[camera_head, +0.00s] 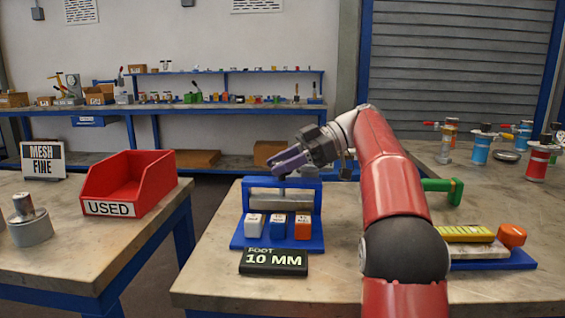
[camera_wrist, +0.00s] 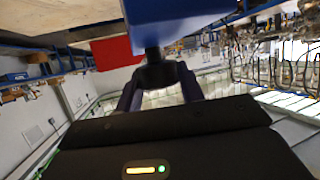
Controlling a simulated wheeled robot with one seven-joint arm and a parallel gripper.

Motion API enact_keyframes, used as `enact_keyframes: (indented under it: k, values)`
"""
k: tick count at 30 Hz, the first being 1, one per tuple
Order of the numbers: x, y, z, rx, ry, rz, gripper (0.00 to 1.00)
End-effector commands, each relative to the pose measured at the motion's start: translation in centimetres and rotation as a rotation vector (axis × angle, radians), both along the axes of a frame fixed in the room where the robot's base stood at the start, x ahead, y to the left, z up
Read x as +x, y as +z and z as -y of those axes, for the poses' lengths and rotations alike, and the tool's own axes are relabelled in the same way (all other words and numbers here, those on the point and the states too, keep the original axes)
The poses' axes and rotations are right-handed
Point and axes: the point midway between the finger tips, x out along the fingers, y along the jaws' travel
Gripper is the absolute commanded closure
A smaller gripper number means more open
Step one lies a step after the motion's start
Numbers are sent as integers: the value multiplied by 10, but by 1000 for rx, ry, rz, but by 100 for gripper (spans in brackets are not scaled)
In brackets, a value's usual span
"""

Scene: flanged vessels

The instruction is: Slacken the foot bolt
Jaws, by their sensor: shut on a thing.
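My gripper (camera_head: 283,166), with purple fingers, is at the blue frame (camera_head: 312,184) on the middle table. In the wrist view its fingers (camera_wrist: 160,92) are shut on a dark round piece (camera_wrist: 155,74). A short dark stem runs from this piece to a blue block (camera_wrist: 175,18). In the head view a thin pin shows below the fingers, above a grey cylinder (camera_head: 290,201) within the frame. Three small blocks, white (camera_head: 254,225), blue (camera_head: 278,227) and orange (camera_head: 303,225), stand in front. A sign (camera_head: 273,262) reads "FOOT 10 MM". I cannot pick out the foot bolt for sure.
A red bin (camera_head: 128,184) marked "USED" stands on the left table, with a grey metal piece (camera_head: 29,222) and a "MESH FINE" sign (camera_head: 43,160). A green handle (camera_head: 443,189) and a blue tray with yellow and orange pieces (camera_head: 492,262) are right of my arm.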

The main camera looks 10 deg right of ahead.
Motion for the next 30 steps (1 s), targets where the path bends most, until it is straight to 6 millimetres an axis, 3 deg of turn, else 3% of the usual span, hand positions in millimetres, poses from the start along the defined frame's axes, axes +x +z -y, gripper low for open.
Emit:
enact_keyframes:
  k: [23, 24, 28, 30]
  values:
    - [0, -6, 0, -5, 80, -17, 84]
    - [0, -6, 0, -5, 81, -17, 58]
    - [0, -5, 0, -4, 79, -13, 41]
    - [0, -4, 0, -4, 78, -10, 40]
